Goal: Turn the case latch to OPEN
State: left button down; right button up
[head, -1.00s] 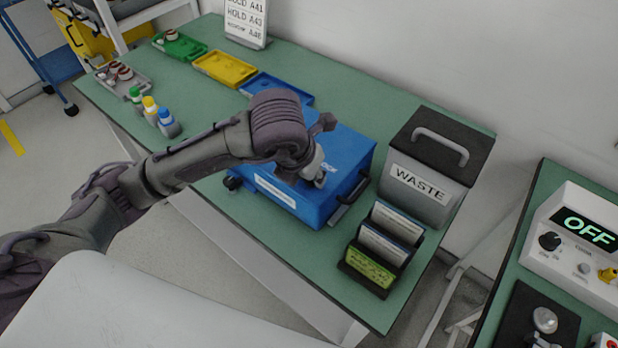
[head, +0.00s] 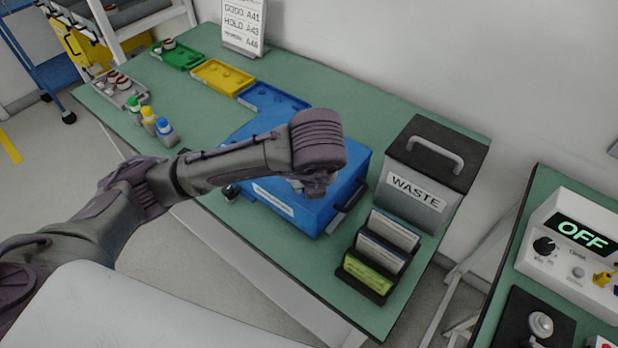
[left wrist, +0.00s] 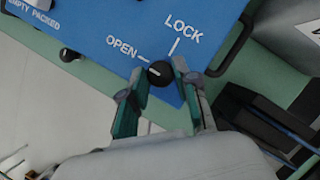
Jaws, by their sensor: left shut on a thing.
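The blue case (head: 357,160) stands on the green-topped table, partly covered by my left arm. In the left wrist view its lid (left wrist: 100,25) carries the white words OPEN and LOCK, each with a tick line. The case latch (left wrist: 159,73) is a round black knob near the lid's edge. Its short white mark points left and slightly up, roughly toward the OPEN tick. My left gripper (left wrist: 160,71) is shut on the knob, one finger on each side. In the head view the gripper (head: 315,188) is over the case and the knob is hidden. My right gripper is out of view.
The waste bin (head: 430,170) and a card rack (head: 378,255) stand right of the case. Blue (head: 273,100), yellow (head: 222,77) and green trays lie behind it. Several small bottles (head: 149,121) stand at left. The test unit (head: 575,245) reads OFF.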

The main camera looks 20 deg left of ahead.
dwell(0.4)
pick_arm(q)
jog(key=c, duration=0.8)
grip_release()
jog(key=shift+c, duration=0.2)
jog(key=shift+r, duration=0.1)
jog(key=shift+d+r, duration=0.1)
jog(key=shift+r, duration=0.15)
jog(key=v, duration=1.1)
jog(key=shift+s, duration=0.15)
